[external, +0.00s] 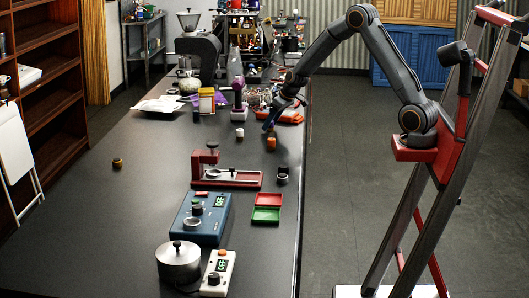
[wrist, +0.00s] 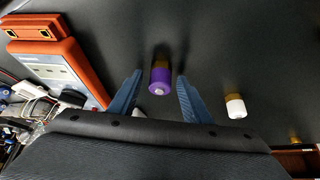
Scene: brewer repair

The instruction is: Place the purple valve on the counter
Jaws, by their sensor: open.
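The purple valve (wrist: 159,78) is between the two blue fingers of my gripper (wrist: 160,75) in the wrist view, with a small gap on each side. It appears to stand upright on the dark counter (external: 150,215). My gripper is open.
A white valve (wrist: 236,107) with a brass part stands to the right in the wrist view. An orange-red meter (wrist: 58,68) lies to the left, with cables below it. An orange piece (external: 271,144) stands near my gripper. The counter's left side is mostly clear.

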